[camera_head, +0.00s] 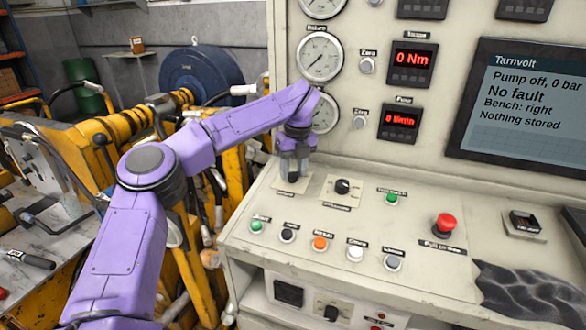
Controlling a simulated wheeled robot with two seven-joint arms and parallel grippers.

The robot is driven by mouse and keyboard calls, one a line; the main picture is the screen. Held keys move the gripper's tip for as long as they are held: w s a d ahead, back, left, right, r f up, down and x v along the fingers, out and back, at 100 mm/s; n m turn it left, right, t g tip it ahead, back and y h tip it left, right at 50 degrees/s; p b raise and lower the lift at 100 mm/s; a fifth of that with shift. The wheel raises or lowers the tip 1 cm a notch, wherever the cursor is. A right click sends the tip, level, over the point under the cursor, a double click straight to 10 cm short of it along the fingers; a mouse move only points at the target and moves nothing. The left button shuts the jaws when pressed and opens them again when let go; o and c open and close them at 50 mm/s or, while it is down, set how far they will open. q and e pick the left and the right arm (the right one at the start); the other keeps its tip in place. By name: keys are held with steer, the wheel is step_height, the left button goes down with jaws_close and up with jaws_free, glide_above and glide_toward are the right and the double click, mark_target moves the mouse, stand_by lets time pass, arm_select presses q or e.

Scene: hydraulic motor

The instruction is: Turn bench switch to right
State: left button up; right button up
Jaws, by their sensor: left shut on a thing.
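My left gripper (292,174) reaches down onto the left end of the sloping control panel. The pale label plate (283,189) of that switch shows around the fingertips. The plate's text is too small to read. To its right is a second plate with a black rotary knob (342,187). The display screen (530,100) reads "Pump off, 0 bar", "No fault", "Bench: right" and "Nothing stored". My right gripper is not in view.
A row of small buttons, including a green one (256,226) and an orange one (320,243), lies in front of the gripper. A red mushroom button (445,225) and a dark crumpled cloth (530,293) are further right. Yellow machinery (190,275) stands left of the console.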

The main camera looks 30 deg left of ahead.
mark_target(296, 183)
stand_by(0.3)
arm_select(q)
steer(key=o, duration=1)
steer(key=shift+o, duration=0.2)
step_height(296, 183, up, 10)
steer(key=d, duration=0.1)
steer(key=shift+r, duration=0.25)
steer(key=shift+s+d, duration=0.1)
steer(key=shift+s, duration=0.05)
